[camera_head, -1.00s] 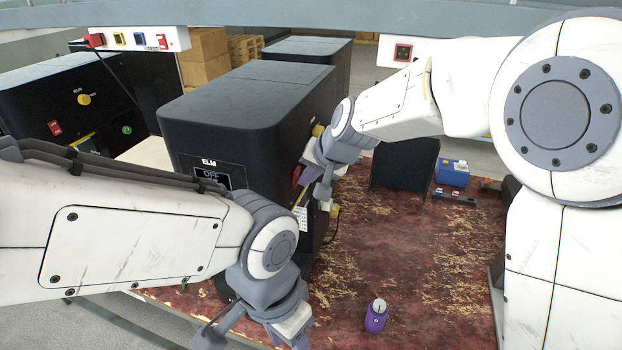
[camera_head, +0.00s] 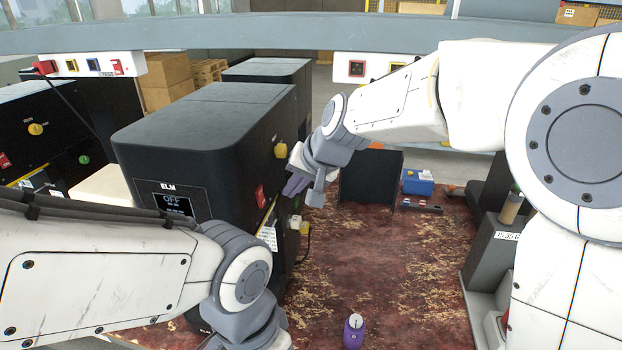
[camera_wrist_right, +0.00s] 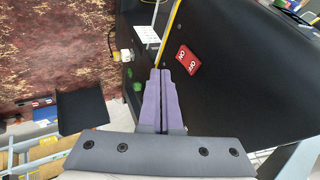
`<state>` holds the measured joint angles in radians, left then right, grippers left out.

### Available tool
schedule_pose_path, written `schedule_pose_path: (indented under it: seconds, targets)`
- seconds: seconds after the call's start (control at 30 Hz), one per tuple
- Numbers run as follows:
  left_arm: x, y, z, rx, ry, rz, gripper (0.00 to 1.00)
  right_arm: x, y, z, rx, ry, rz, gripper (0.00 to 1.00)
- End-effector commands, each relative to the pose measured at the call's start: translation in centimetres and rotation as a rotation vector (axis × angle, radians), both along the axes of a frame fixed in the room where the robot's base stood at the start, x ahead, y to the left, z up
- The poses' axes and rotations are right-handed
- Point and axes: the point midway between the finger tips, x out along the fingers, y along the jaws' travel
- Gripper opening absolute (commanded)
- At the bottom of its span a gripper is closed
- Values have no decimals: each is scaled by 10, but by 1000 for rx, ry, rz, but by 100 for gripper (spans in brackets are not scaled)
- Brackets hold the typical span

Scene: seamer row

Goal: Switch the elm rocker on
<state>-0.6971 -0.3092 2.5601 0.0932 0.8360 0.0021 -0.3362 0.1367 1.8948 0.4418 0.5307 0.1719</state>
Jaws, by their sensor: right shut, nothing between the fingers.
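The elm machine (camera_head: 190,140) is a big black cabinet labelled ELM. Its front display (camera_head: 172,203) reads OFF. The red elm rocker (camera_head: 260,196) is on the cabinet's right side face. It also shows in the right wrist view (camera_wrist_right: 188,60), with white lettering; which half is pressed in I cannot tell. My right gripper (camera_head: 293,187) has its purple fingers shut and empty, beside that face and right of the rocker. In the right wrist view the fingertips (camera_wrist_right: 160,72) lie left of the rocker, apart from it. My left gripper is mostly cut off at the bottom edge.
A yellow knob (camera_head: 280,150) sits above the rocker, and a pale plug (camera_head: 304,228) below it. A purple bottle (camera_head: 355,332) stands on the worn red surface (camera_head: 400,270). A black panel (camera_head: 370,178) and blue box (camera_head: 417,182) are behind.

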Motion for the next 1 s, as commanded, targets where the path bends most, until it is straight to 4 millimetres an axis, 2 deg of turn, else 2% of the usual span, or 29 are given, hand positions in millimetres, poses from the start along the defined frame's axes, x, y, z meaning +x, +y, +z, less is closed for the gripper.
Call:
schedule_pose_path:
  seconds: [0.1, 0.33, 0.5, 0.8, 0.87, 0.93, 0.97, 1.0]
  targets:
    - [0, 0, -7, -1, -1, -1, 50, -13, -11, 25, 1, -9, 0, 0]
    - [0, 0, -14, -1, -1, -1, 50, -32, -26, 58, 0, -3, -3, 0]
    - [0, 0, -15, -1, -1, -1, 50, -38, -30, 68, -2, -1, -2, 0]
    - [0, 0, -15, -1, -1, -1, 50, -39, -30, 70, -2, 0, -1, 0]
    - [0, 0, -15, -1, -1, -1, 31, -39, -30, 69, -3, 1, 0, 0]
    - [1, 0, -15, 0, -1, 0, 4, -43, -29, 66, -10, 7, 11, 0]
    - [1, 0, -15, 0, -1, 0, 0, -47, -27, 62, -17, 12, 21, 0]
    - [2, -1, -14, 0, -3, 0, 0, -54, -25, 56, -31, 22, 41, 0]
